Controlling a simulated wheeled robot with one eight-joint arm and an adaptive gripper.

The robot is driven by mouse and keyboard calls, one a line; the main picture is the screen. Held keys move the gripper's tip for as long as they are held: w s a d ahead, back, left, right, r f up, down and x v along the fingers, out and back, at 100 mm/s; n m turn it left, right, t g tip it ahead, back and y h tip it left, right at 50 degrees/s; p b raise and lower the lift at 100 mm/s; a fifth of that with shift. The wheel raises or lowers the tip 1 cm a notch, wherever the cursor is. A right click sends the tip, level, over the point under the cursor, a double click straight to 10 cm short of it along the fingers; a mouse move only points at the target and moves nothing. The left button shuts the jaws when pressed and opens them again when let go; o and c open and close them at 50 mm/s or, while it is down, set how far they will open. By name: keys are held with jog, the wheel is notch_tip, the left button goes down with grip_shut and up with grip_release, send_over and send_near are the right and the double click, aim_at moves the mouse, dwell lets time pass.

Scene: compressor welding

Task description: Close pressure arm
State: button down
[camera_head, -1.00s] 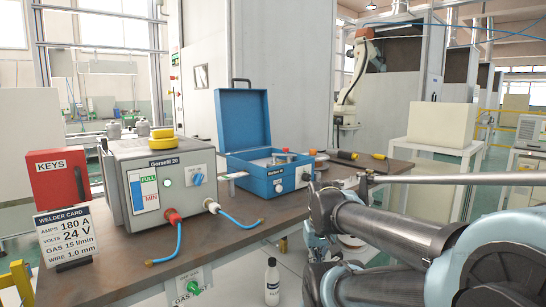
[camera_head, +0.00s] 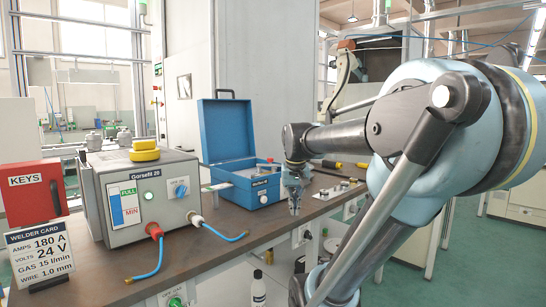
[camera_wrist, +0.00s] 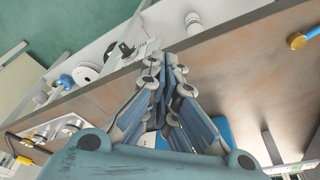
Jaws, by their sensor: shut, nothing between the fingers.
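The blue case (camera_head: 232,184) stands on the bench with its lid (camera_head: 227,129) open upright. Some metal parts show inside it, but they are small and I cannot make out the pressure arm or its position. My gripper (camera_head: 294,207) is shut and empty. It points down just right of the case, near the bench's front edge, apart from the case as far as I can see. In the wrist view my gripper (camera_wrist: 166,62) fills the middle, and a bit of the blue case (camera_wrist: 221,130) shows beside its fingers.
The grey Gorsefil 20 box (camera_head: 150,195) with red and white plugs stands left of the case. The red KEYS box (camera_head: 30,190) and the welder card (camera_head: 40,252) are at far left. A white spool (camera_wrist: 86,74) is below the bench edge.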

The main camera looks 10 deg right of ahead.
jog(key=w+r+m, duration=0.1)
jog(key=w+r, duration=0.6)
jog(key=w, duration=0.7)
jog(key=w+a+r+m+h, duration=0.1)
jog(key=w+r, duration=0.5)
jog(key=w, duration=0.8)
jog(key=w+r+m, duration=0.2)
jog(key=w+r, duration=0.5)
jog(key=w, duration=0.7)
send_over(269, 165)
jog(key=w+d, duration=0.2)
jog(key=w, duration=0.2)
jog(key=shift+t, duration=0.4)
jog(key=shift+w+d+f, duration=0.1)
jog(key=shift+d+f, duration=0.05)
jog(key=shift+f, duration=4.65)
